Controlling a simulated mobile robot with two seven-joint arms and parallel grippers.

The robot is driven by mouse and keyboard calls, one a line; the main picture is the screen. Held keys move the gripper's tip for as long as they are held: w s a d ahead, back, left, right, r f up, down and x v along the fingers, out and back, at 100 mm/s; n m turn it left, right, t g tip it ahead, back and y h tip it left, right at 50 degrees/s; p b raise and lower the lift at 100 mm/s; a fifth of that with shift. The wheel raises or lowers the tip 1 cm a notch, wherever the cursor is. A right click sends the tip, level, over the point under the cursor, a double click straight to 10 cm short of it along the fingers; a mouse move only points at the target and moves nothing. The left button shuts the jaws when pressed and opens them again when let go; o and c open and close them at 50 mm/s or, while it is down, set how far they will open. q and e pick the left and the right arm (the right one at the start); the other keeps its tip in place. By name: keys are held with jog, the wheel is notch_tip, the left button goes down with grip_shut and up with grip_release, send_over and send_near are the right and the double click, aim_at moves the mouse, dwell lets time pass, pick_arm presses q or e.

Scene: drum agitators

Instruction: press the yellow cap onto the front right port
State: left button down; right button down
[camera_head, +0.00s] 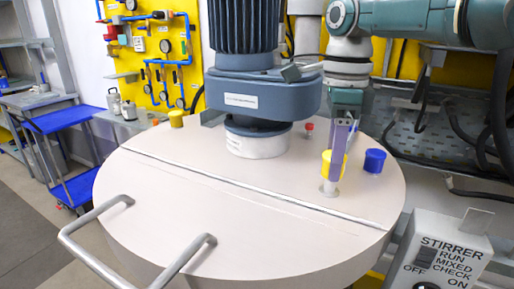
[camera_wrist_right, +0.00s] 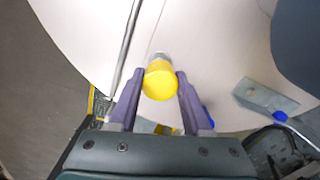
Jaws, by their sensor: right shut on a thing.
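My right gripper (camera_head: 338,172) comes down from above at the right part of the round, pale drum lid (camera_head: 250,235). It is shut on a yellow cap (camera_head: 327,164). In the right wrist view, the fingers of this gripper (camera_wrist_right: 158,82) stand on both sides of the yellow cap (camera_wrist_right: 160,82). The front right port (camera_head: 329,188) shows as a short, light metal stub directly below the cap; its end also shows beyond the cap in the wrist view (camera_wrist_right: 159,57). I cannot tell whether the cap is seated or just above it. My left gripper is not in view.
A blue cap (camera_head: 374,161) stands close to the right of the gripper. A red knob (camera_head: 309,127) and another yellow cap (camera_head: 176,118) sit farther back. The stirrer motor (camera_head: 262,98) rises mid-lid. A handle (camera_head: 130,240) and a control box (camera_head: 440,255) are in front.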

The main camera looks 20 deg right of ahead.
jog(key=shift+f, duration=0.2)
jog(key=shift+f+b, duration=0.15)
jog(key=shift+b, duration=0.2)
jog(key=shift+f+b, duration=0.55)
jog(key=shift+f, duration=0.3)
jog(key=shift+f, duration=0.2)
jog(key=shift+f+b, duration=0.3)
jog(key=shift+b, duration=0.05)
dwell(0.5)
jog(key=shift+c, duration=1.3)
grip_release()
jog(key=shift+r, duration=0.1)
